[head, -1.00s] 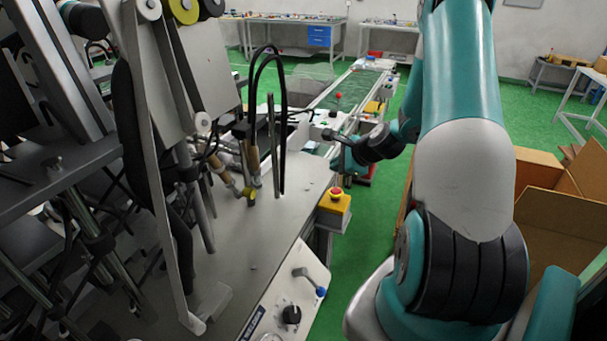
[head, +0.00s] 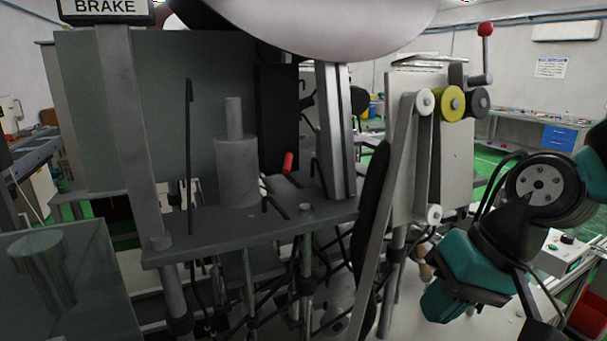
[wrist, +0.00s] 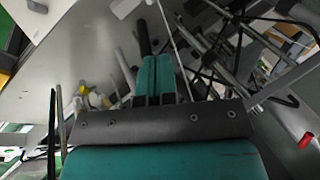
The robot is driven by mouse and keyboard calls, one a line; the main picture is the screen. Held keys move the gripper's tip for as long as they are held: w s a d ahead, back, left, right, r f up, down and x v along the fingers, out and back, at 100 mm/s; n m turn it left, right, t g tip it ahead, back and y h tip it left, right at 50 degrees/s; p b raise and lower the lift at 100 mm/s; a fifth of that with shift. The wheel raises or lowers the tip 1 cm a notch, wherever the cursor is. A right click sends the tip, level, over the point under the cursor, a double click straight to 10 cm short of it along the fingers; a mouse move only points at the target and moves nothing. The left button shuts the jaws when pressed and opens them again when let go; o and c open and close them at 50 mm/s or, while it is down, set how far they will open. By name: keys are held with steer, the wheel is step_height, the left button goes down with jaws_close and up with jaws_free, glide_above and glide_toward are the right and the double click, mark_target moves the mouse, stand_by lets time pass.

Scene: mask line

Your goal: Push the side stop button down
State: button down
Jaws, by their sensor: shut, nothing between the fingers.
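The yellow side stop box with its red button cannot be made out for certain in either current view. A small yellowish patch (wrist: 4,78) shows at the left edge of the wrist view, too cropped to identify. My gripper (wrist: 155,75) has its two teal fingers together, with nothing between them, over the grey machine surface (wrist: 90,50). In the head view my gripper (head: 450,285) hangs at the right, in front of the machine's rollers and table. Whether it touches anything cannot be told.
Machine posts and a dark shelf (head: 270,222) fill the middle of the head view. A yellow roller (head: 451,103) and a red-knobbed lever (head: 486,30) stand at the right. Rods and cables crowd the right of the wrist view. Blue drawers (head: 559,138) stand far behind.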

steer(key=s+a+r+n+g+h, duration=0.1)
steer(key=s+a+r+n, duration=0.1)
steer(key=s+n, duration=0.4)
steer(key=s, duration=0.2)
steer(key=shift+s+a, duration=0.35)
steer(key=shift+s, duration=0.05)
steer(key=w+d+f+m+h+b, duration=0.2)
steer(key=w+d+f+m, duration=0.2)
steer(key=w+d+m, duration=0.9)
steer(key=w+d+f+m, duration=0.2)
steer(key=d+f, duration=0.1)
steer(key=d, duration=0.6)
steer(key=w+d+f+m+h, duration=0.1)
steer(key=w+d+f+m, duration=0.2)
steer(key=d, duration=0.7)
steer(key=w+d+f+m+h, duration=0.1)
steer(key=w+d+f+m, duration=0.1)
steer(key=d, duration=0.7)
steer(key=shift+w+d+f+b, duration=0.25)
steer(key=shift+f+b, duration=0.15)
steer(key=shift+f, duration=0.15)
steer(key=shift+a, duration=0.1)
